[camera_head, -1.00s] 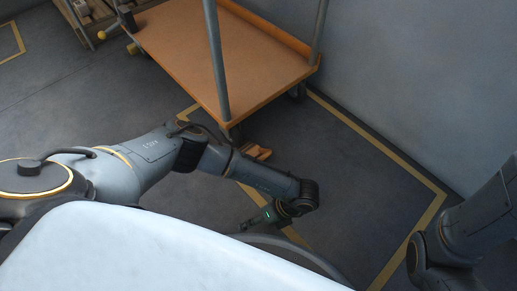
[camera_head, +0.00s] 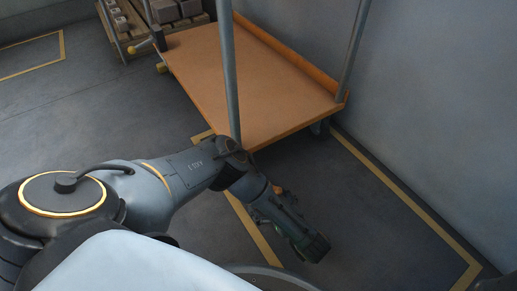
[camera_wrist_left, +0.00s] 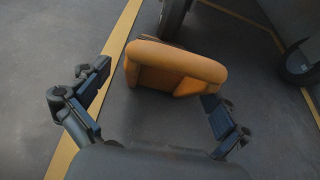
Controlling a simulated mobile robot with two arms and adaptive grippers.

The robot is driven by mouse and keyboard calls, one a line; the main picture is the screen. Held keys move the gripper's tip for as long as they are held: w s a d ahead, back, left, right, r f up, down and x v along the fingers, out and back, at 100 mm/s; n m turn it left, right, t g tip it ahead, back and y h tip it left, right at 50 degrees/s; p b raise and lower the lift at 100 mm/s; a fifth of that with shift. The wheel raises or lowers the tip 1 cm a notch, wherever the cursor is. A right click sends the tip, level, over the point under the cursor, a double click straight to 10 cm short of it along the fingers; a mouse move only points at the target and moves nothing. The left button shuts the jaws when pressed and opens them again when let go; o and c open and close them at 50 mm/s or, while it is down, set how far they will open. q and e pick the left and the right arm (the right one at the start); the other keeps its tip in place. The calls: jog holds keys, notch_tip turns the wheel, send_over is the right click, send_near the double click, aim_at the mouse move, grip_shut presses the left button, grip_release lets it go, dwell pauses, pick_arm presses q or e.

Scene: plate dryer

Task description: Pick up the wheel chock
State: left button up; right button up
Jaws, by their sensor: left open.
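The wheel chock (camera_wrist_left: 175,68) is an orange wedge on the dark floor in the left wrist view, close to a cart wheel. My left gripper (camera_wrist_left: 157,84) is open, with one finger on each side of the near part of the chock. The right finger is very close to the chock's right side; I cannot tell whether it touches. In the head view, my left arm reaches down beside the cart and hides most of the chock. A small orange patch shows beside the wrist there. My right gripper is out of view.
An orange platform cart (camera_head: 250,85) with grey upright posts stands just beyond the arm. Its wheel (camera_wrist_left: 174,18) is right behind the chock. Yellow lines mark the floor. A grey wall (camera_head: 435,110) is at the right, and a loaded pallet (camera_head: 120,20) is at the back left.

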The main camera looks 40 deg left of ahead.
pick_arm(q)
jog(key=b+x, duration=0.2)
jog(key=f+b+x, duration=0.1)
jog(key=b+x, duration=0.1)
jog(key=shift+w+a+b, duration=0.1)
jog(key=shift+w+b, duration=0.1)
jog(key=shift+b, duration=0.1)
jog(key=shift+w+a, duration=0.1)
jog(key=shift+a, duration=0.2)
jog(key=c, duration=1.4)
jog(key=shift+r, duration=0.1)
